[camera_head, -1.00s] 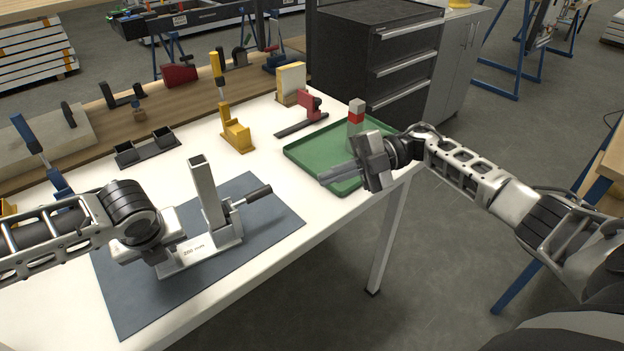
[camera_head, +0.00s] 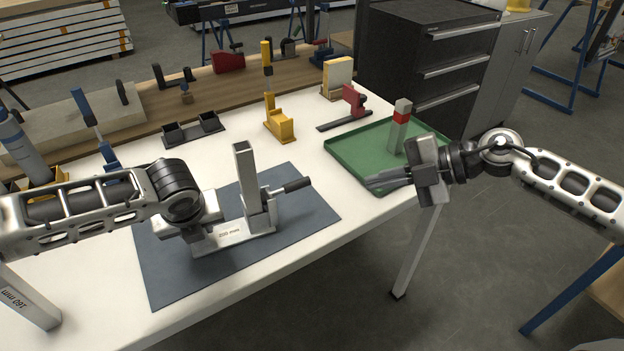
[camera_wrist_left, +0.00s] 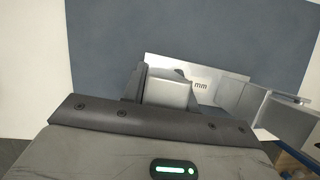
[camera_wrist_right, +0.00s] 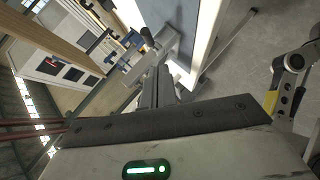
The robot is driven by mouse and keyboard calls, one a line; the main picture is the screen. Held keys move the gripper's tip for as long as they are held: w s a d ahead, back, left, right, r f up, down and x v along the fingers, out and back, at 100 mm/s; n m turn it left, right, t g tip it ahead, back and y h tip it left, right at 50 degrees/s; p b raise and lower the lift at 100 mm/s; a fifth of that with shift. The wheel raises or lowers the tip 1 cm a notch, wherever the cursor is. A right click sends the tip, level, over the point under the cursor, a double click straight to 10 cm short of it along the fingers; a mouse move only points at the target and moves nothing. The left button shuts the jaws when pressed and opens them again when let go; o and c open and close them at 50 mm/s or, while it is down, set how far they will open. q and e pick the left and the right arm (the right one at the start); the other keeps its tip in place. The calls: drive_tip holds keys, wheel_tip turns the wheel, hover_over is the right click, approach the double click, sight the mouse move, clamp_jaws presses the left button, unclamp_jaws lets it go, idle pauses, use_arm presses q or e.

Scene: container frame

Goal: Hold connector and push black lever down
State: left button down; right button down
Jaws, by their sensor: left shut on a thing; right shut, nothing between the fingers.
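The connector (camera_head: 233,234) is a silvery metal piece with a flat base and an upright square tube, standing on the dark blue-grey mat (camera_head: 180,285). Its black lever (camera_head: 292,186) sticks out to the right from the upright part, tilted slightly up. My left gripper (camera_head: 197,232) is shut on the left part of the connector; the left wrist view shows the metal (camera_wrist_left: 165,92) between its fingers. My right gripper (camera_head: 388,181) is shut and empty, to the right of the lever and apart from it, over the tray's front edge. In the right wrist view the lever (camera_wrist_right: 148,38) shows beyond the fingers.
A green tray (camera_head: 345,152) with a red-banded grey block (camera_head: 400,125) lies behind my right gripper. Yellow (camera_head: 280,125) and red (camera_head: 354,100) clamps and a black double holder (camera_head: 193,130) stand farther back. Open space lies between lever and tray.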

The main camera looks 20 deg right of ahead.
wheel_tip(320, 180, up, 2)
drive_tip(key=s+a+r+t, duration=0.1)
drive_tip(key=s+a, duration=0.1)
drive_tip(key=a, duration=0.1)
approach(294, 188)
drive_tip(key=a, duration=0.4)
drive_tip(key=w+f, duration=0.1)
drive_tip(key=w, duration=0.1)
drive_tip(key=shift+w+a+f, duration=0.15)
drive_tip(key=shift+w+f, duration=0.1)
drive_tip(key=shift+f, duration=0.1)
drive_tip(key=shift+w+f, duration=0.3)
